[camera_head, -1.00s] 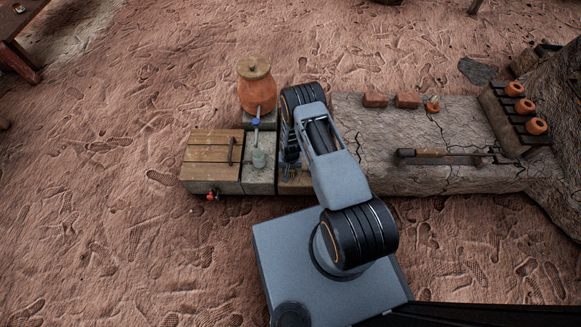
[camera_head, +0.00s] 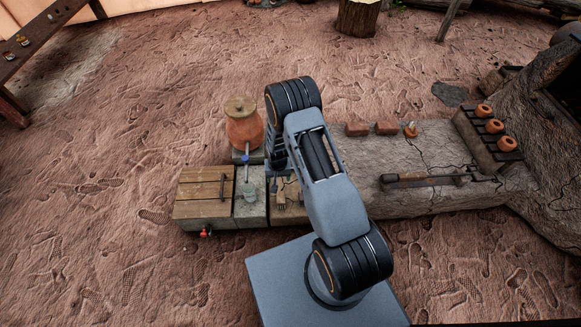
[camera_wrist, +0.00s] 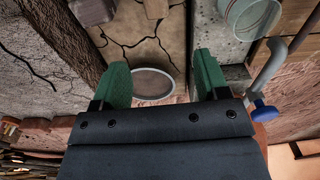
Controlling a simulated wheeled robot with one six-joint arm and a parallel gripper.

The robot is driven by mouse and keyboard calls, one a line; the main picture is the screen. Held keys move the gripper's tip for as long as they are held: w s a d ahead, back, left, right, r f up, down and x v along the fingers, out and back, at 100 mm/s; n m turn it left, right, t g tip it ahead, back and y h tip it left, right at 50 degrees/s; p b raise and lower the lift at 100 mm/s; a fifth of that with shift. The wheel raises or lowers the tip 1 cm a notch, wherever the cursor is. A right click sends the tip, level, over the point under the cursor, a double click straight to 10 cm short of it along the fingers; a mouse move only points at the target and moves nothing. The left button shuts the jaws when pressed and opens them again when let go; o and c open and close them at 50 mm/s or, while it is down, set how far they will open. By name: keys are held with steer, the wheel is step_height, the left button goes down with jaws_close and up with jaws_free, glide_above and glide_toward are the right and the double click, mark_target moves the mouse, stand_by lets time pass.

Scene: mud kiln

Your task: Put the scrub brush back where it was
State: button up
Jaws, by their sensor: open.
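My gripper (camera_wrist: 162,62) is open in the wrist view, with its green fingers apart and nothing held between them. A pale-rimmed round thing (camera_wrist: 153,86) shows beyond the gap between them. Small brown blocks (camera_wrist: 155,9) lie on the cracked surface at the top edge of the wrist view; I cannot tell whether one is the scrub brush. My gripper is mostly hidden behind my arm there.
A wooden-lidded box (camera_head: 203,190) is at the left. Bricks (camera_head: 386,128), a long-handled tool (camera_head: 425,180) and a rack of small pots (camera_head: 495,126) are to the right.

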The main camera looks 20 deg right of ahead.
step_height(320, 180, up, 22)
steer(key=s+n+t, duration=0.1)
steer(key=s, duration=0.1)
steer(key=s+r+n+t, duration=0.1)
steer(key=s+r+n, duration=0.1)
steer(key=s+r, duration=1.3)
steer(key=shift+s+t, duration=0.3)
steer(key=shift+s, duration=0.4)
